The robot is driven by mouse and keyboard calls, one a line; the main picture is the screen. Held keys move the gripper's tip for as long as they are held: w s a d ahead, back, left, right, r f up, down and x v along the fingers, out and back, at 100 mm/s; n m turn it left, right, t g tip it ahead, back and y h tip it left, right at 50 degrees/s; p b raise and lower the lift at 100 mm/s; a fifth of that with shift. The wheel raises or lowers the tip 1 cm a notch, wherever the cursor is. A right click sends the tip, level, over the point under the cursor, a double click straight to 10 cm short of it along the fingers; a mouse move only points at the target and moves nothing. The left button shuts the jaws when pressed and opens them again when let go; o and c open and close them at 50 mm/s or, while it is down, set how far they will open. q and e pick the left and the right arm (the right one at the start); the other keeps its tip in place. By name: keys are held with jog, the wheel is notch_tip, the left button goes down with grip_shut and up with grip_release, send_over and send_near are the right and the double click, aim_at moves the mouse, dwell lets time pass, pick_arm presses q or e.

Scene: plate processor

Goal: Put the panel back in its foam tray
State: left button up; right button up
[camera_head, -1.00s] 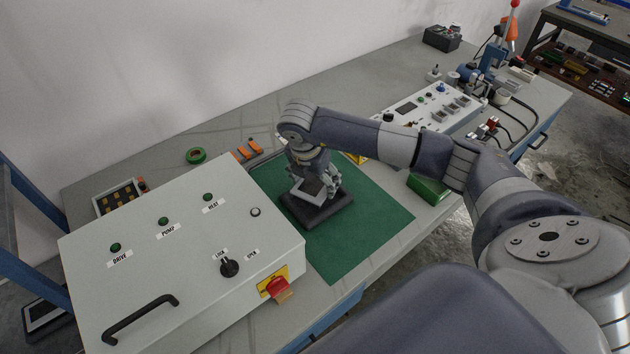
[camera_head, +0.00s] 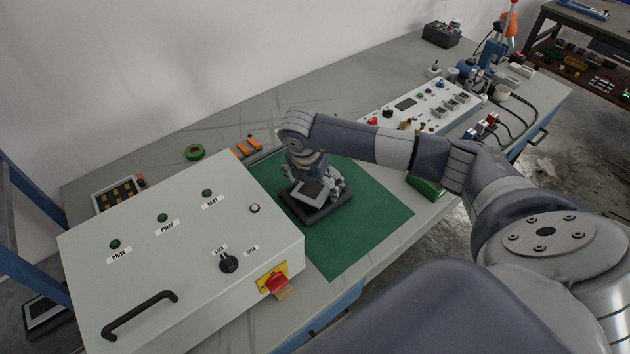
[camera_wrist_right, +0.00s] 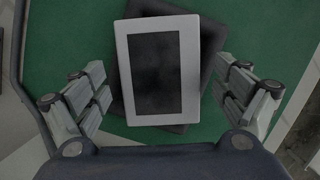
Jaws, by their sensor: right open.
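The panel (camera_wrist_right: 162,72), a white frame around a dark face, lies at a slight angle over the black foam tray (camera_wrist_right: 211,45) in the right wrist view. Their edges do not line up, and the tray shows past the panel at the right and the top. In the head view the panel (camera_head: 313,190) is partly hidden by my gripper, above the tray (camera_head: 322,211) on the green mat. My right gripper (camera_wrist_right: 165,90) is open, with one finger on each side of the panel, apart from it. My left gripper is not in view.
The green mat (camera_head: 375,220) has free room right of the tray. A grey cabinet (camera_head: 180,255) with a black handle, lamps and a red switch stands close at the left. A control box (camera_head: 430,107) stands behind the arm. Green tape (camera_head: 195,152) and orange clips lie at the back.

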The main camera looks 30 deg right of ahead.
aim_at(309, 194)
jog(key=shift+r+p, duration=0.5)
jog(key=b+v, duration=0.3)
jog(key=v, duration=0.8)
jog(key=shift+a+r, duration=0.2)
jog(key=shift+r, duration=0.15)
